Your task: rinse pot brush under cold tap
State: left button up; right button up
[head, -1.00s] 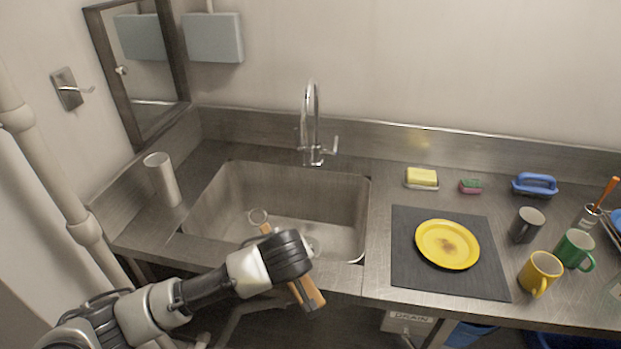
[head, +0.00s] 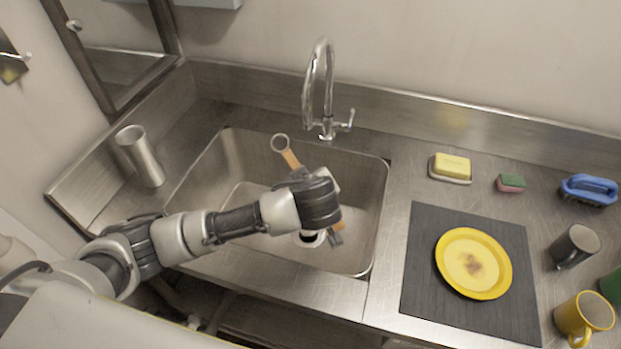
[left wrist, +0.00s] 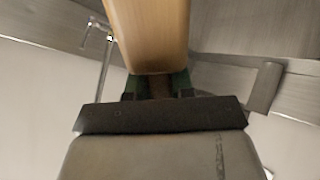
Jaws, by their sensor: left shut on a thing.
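My left gripper (head: 318,200) is over the sink basin, shut on the pot brush. The brush's light wooden handle (head: 291,159) shows beyond the gripper, slanting up and left to a metal ring at its end. The gripper hides the brush's middle, and I cannot make out bristles. In the left wrist view a wooden part of it (left wrist: 150,32) rises from the jaws. The chrome gooseneck tap (head: 318,82) stands behind the basin, with a lever at its right. No water shows from its spout. The brush is apart from the tap. My right gripper is not in view.
The steel sink (head: 240,150) has raised walls. A metal cylinder (head: 140,157) stands left of it. To the right are a yellow plate (head: 474,262) on a dark mat (head: 425,235), a yellow bar (head: 453,166), a sponge (head: 511,182), a blue-handled brush (head: 589,189) and mugs (head: 576,246).

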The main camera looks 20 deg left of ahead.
pick_arm(q)
jog(key=shift+w+a+f, duration=0.15)
jog(key=shift+w+a, duration=0.1)
jog(key=shift+w, duration=0.1)
jog(key=w+a+f+b, duration=0.1)
jog(key=w+a+b, duration=0.1)
jog(key=w, duration=0.4)
jog(key=w+a+f+b, duration=0.1)
jog(key=w+a+b, duration=0.1)
jog(key=w+b, duration=0.2)
jog(key=shift+w+a+f+b, duration=0.3)
jog(key=shift+w+b, duration=0.05)
jog(key=shift+w, duration=0.65)
jog(key=shift+s, duration=0.1)
jog(key=s+d+p, duration=0.3)
jog(key=s+p, duration=0.1)
jog(key=s, duration=0.3)
jog(key=shift+s, duration=0.15)
dwell(1.1)
